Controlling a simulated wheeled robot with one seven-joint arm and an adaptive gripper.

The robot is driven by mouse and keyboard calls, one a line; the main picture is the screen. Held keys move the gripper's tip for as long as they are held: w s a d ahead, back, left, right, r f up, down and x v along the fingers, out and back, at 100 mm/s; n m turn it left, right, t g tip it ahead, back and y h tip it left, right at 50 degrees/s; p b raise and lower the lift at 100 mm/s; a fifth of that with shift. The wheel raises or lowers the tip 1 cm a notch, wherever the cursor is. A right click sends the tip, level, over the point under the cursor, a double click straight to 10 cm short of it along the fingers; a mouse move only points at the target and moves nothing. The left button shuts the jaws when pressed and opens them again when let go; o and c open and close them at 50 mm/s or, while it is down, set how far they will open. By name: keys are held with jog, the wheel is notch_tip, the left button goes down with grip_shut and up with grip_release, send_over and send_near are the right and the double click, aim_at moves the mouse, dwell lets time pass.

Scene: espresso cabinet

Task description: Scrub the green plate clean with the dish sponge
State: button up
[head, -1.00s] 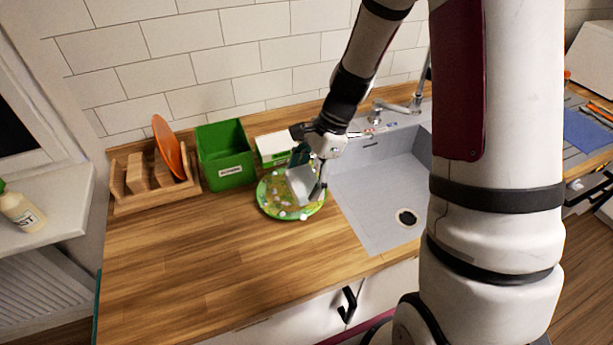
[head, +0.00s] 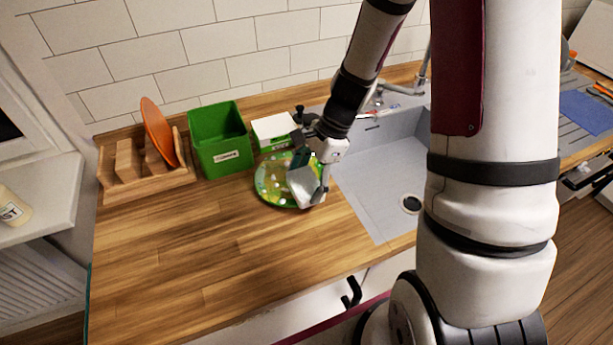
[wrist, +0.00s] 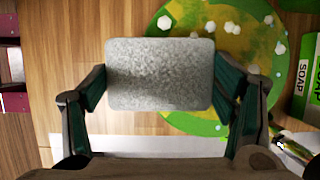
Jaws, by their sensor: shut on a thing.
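The green plate (head: 268,185) lies on the wooden counter just left of the sink. It carries yellow-brown smears and several white foam blobs, and its rim also shows in the wrist view (wrist: 188,122). My gripper (head: 312,186) is shut on the grey dish sponge (wrist: 160,74), with a finger on each side of it. The sponge (head: 302,188) is over the right part of the plate in the head view and covers some of it. I cannot tell whether the sponge touches the plate.
A white and green soap box (head: 272,130) stands behind the plate, beside a green bin (head: 222,145). A wooden rack (head: 150,185) holds an orange plate (head: 158,132). The sink (head: 375,185) is on the right. The front left counter is clear.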

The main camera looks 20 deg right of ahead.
jog(key=shift+f+b, duration=0.45)
jog(key=shift+f, duration=0.5)
dwell(0.6)
